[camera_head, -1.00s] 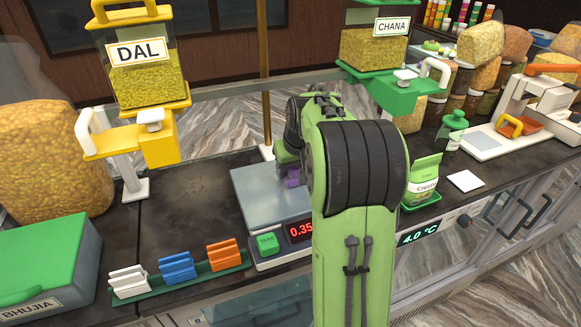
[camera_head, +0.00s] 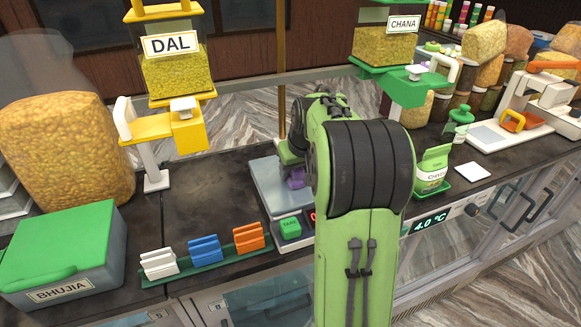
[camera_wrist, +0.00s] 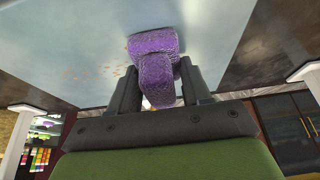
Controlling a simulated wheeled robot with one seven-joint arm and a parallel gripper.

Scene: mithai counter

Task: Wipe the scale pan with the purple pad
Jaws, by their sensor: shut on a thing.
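The purple pad (camera_wrist: 153,44) is held between the two dark fingers of my gripper (camera_wrist: 158,78) in the wrist view. It lies against the grey scale pan (camera_wrist: 215,40), seemingly touching it. Orange specks (camera_wrist: 84,71) show on the pan to the left of the pad. In the head view a bit of the purple pad (camera_head: 296,179) shows over the right part of the scale pan (camera_head: 266,178). My green arm hides the pan's right side and most of the red display.
A green tray with white, blue and orange blocks (camera_head: 204,250) stands left of the scale. A green BHUJIA box (camera_head: 62,255) and a yellow DAL dispenser (camera_head: 172,75) are further left. A green pouch (camera_head: 433,168) stands right of my arm.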

